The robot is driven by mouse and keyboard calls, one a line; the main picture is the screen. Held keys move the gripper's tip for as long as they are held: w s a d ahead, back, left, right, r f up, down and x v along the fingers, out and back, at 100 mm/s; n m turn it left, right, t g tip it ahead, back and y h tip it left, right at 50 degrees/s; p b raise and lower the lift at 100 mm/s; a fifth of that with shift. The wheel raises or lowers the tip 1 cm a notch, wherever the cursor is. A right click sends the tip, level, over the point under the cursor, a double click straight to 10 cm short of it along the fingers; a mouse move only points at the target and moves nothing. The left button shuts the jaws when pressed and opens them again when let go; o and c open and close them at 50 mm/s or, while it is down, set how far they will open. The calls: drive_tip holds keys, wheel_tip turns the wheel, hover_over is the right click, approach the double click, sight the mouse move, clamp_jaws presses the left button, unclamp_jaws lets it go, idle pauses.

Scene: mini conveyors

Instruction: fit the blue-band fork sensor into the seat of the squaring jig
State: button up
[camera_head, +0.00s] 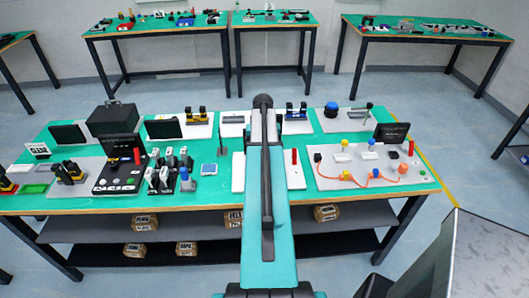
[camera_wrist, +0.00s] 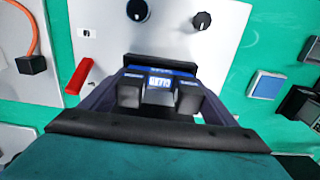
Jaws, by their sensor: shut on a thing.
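My gripper (camera_wrist: 159,100) is shut on the blue-band fork sensor (camera_wrist: 160,83), a dark body with a blue band and a small pale label, in the wrist view. It is held above a white plate (camera_wrist: 185,32), which appears to be the base of the squaring jig. The plate bears a red bar (camera_wrist: 79,77) and two dark round knobs. It also shows under my arm in the head view (camera_head: 238,174). The jig's seat cannot be made out; my gripper and the sensor cover part of the plate. My arm hides the gripper in the head view.
Right of the plate in the head view is a board with an orange cable (camera_head: 377,180). Left of it are a blue-topped square part (camera_head: 209,169) and a stand of upright parts (camera_head: 165,179). A black box (camera_head: 112,118) stands at the back left.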

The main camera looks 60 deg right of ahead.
drive_tip(key=shift+f, duration=0.15)
drive_tip(key=o, duration=1.2)
wheel_tip(320, 180, up, 12)
drive_tip(key=b, duration=0.4)
idle(0.9)
